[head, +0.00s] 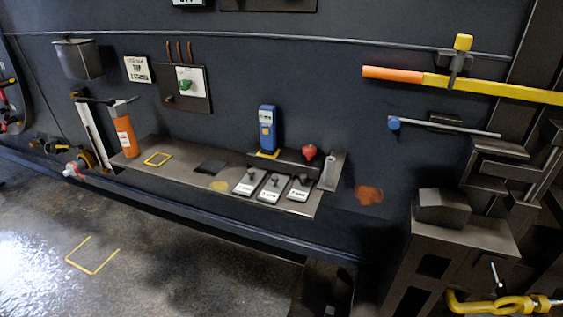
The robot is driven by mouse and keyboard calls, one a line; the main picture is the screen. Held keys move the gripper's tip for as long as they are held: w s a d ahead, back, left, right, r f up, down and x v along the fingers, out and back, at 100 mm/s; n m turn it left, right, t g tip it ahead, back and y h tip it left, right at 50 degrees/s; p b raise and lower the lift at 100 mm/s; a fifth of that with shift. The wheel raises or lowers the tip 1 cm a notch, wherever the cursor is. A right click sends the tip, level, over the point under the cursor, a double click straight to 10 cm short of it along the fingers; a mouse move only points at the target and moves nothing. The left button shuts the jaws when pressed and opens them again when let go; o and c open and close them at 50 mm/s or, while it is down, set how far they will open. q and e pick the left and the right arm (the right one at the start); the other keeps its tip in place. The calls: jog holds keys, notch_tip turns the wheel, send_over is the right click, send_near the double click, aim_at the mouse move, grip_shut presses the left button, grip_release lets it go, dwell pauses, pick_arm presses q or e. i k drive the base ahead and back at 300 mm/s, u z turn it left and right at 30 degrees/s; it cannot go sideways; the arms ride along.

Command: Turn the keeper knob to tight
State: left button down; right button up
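No knob in the head view carries a label I can read as the keeper knob. Several candidates show. A red knob (309,152) sits on a dark block at the back of the shelf. A round blue knob (394,123) is at the left end of a thin grey rod on the wall. A green knob (185,85) is on a white plate on the wall panel. A yellow screw clamp (495,303) with a grey threaded rod is at the bottom right. Neither of my grippers is in view.
A narrow shelf (180,174) holds an orange bottle (126,139), a blue handheld device (267,130) and several labelled tags. A yellow bar with an orange grip (392,75) juts out at upper right. Dark metal structure (443,208) fills the right. The floor at lower left is clear.

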aim_at(308, 150)
jog(key=z, duration=1.4)
jog(key=i, duration=1.15)
jog(key=u, duration=0.3)
